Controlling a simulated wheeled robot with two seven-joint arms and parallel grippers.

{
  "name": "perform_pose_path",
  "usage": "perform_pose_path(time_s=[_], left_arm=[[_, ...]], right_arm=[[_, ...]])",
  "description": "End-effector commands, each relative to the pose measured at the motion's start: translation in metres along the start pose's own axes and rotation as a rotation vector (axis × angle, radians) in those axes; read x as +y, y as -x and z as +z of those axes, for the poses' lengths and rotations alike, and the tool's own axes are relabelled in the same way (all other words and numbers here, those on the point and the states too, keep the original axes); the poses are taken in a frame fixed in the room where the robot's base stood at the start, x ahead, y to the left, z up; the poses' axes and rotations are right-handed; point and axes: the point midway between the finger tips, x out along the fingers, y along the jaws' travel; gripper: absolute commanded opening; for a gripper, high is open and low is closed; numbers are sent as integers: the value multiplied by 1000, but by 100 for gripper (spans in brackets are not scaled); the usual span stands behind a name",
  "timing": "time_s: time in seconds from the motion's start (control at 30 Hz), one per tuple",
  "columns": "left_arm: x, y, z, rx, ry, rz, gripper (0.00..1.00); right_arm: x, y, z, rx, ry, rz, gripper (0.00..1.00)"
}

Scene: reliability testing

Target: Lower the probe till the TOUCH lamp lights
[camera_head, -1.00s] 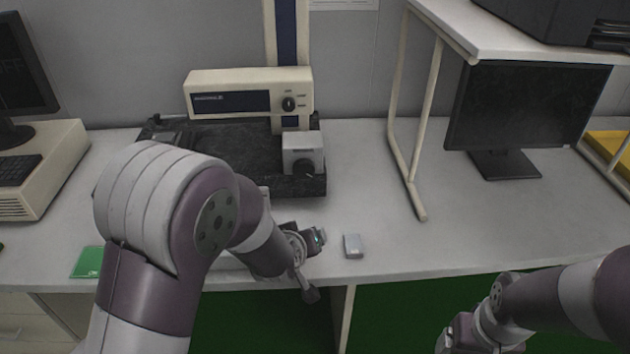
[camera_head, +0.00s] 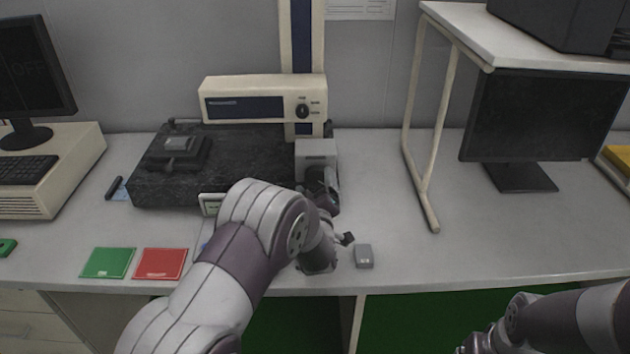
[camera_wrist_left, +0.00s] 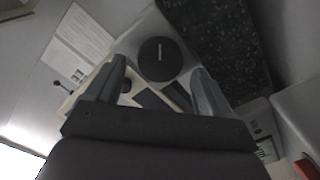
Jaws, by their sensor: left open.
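The measuring stand has a dark granite base (camera_head: 225,182), a blue-and-cream column (camera_head: 302,40) and a cream head (camera_head: 262,98) with a small dial. A grey box (camera_head: 316,150) stands at the base's right front. Its round black knob (camera_wrist_left: 160,59), with a white line, shows in the left wrist view. My left gripper (camera_head: 322,190) is open at the knob, its fingers on either side; I cannot tell whether they touch it. I cannot make out the probe or the TOUCH lamp. A small display box (camera_head: 211,203) is partly behind my left arm. My right gripper (camera_head: 478,344) is at the bottom edge, mostly cut off.
A small grey box (camera_head: 364,256) lies near the front edge, close to my left forearm. Green (camera_head: 108,263) and red (camera_head: 160,264) cards lie at front left. A shelf frame (camera_head: 432,150) and monitor (camera_head: 540,120) stand at right. The tabletop between stand and shelf is clear.

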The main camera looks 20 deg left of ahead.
Motion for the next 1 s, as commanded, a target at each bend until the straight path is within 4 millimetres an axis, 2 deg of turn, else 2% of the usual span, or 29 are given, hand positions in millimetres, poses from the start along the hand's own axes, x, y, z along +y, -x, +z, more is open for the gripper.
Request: perform_pose_path(time_s=[0.17, 0.43, 0.47, 0.6, 0.63, 1.0], left_arm=[[0, -20, 0, 1, -1, 0, 82], [0, -22, 0, -1, -1, 0, 82], [0, -22, 0, -1, -1, 0, 75], [0, -22, 0, -1, -1, 0, 30], [0, -22, 0, -1, -1, 0, 26], [1, -22, 0, -1, -55, 0, 26]], right_arm=[[0, 0, 0, 0, 0, 0, 82], [0, 0, 0, 0, 0, 0, 82], [0, 0, 0, 0, 0, 0, 82], [0, 0, 0, 0, 0, 0, 82], [0, 0, 0, 0, 0, 0, 82], [0, 0, 0, 0, 0, 0, 82]])
